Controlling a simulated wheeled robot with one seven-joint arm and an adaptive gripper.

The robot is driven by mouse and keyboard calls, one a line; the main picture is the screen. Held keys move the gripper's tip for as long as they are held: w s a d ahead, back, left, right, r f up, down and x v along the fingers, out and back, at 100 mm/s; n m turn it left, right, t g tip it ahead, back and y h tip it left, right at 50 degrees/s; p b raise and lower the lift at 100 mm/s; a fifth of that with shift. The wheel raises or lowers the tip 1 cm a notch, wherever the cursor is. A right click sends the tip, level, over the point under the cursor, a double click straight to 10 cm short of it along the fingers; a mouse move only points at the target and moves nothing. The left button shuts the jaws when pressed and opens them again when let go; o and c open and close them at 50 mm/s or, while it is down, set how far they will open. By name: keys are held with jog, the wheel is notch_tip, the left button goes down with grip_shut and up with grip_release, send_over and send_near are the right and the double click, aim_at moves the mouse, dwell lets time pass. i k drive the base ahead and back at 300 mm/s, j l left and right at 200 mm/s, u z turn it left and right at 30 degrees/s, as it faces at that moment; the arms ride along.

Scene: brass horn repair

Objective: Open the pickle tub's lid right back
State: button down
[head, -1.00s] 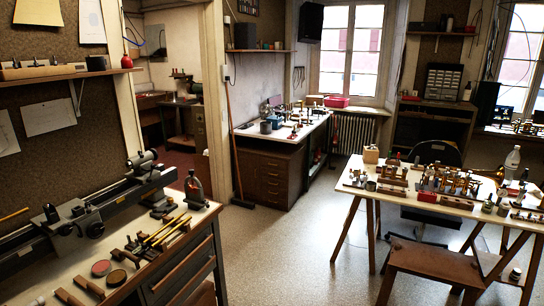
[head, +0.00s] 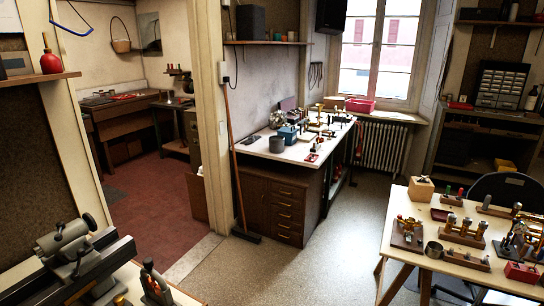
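I cannot make out the pickle tub or its lid for certain. A small blue box-like thing (head: 288,134) stands on the white-topped bench along the wall, and its kind is too small to tell. A grey round pot (head: 276,144) stands just in front of it. A red tray or bin (head: 360,105) is by the window, behind that bench. My gripper and arm are not in view.
The wall bench (head: 262,180) has drawers below, with a broom (head: 236,160) at its left end. An open doorway leads to a red-floored room (head: 155,210). A lathe (head: 75,255) is near left, and a crowded trestle table (head: 400,262) is right. Grey floor between is clear.

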aim_at(289, 130)
jog(key=i, duration=1.95)
jog(key=i+l+u, duration=0.1)
jog(key=i, duration=0.9)
jog(key=i+l, duration=0.1)
jog(key=i, duration=0.9)
jog(key=i+l, duration=0.1)
jog(key=i, duration=0.85)
jog(key=j+u, duration=0.05)
